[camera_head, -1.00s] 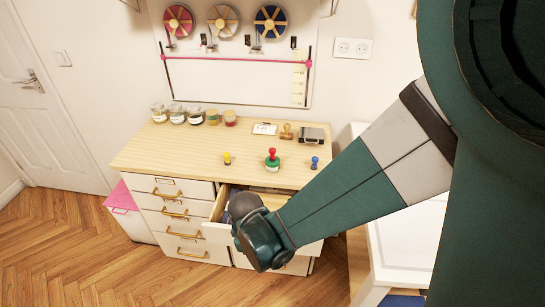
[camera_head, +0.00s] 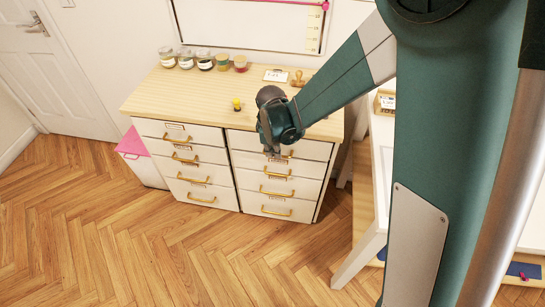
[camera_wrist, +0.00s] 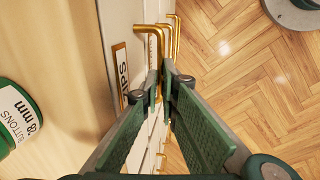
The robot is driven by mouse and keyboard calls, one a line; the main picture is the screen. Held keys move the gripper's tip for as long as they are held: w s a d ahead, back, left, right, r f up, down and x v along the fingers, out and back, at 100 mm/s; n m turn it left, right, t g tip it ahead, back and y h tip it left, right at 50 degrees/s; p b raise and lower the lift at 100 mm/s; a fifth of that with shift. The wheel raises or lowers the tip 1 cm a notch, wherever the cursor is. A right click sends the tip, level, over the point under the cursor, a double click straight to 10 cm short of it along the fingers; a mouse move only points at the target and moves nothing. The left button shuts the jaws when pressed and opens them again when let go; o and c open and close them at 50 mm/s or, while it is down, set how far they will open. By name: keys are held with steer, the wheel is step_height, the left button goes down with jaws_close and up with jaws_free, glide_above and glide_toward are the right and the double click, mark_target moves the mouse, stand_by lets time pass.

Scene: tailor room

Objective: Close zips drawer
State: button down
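The zips drawer (camera_head: 243,141) is the top drawer of the right-hand column, and its front looks flush with the drawers below. My gripper (camera_head: 272,152) is in front of it and hides part of its front. In the wrist view the drawer's label (camera_wrist: 120,75) reads in part as ZIPS. Its brass handle (camera_wrist: 152,38) passes between the tips of my gripper (camera_wrist: 162,80). The fingers are close together with the handle bar in the narrow gap, and seem shut on it.
Below are more closed drawers with brass handles (camera_head: 276,191). A green buttons container (camera_wrist: 15,118) is near the edge. A white table (camera_head: 365,245) stands right; the floor in front is clear.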

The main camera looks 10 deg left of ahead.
steer(key=shift+w, duration=0.3)
steer(key=c, duration=2.6)
jaws_free()
steer(key=s+r+p, duration=0.2)
steer(key=s+r, duration=0.1)
steer(key=s, duration=2.7)
steer(key=shift+r, duration=0.2)
steer(key=shift+s, duration=0.1)
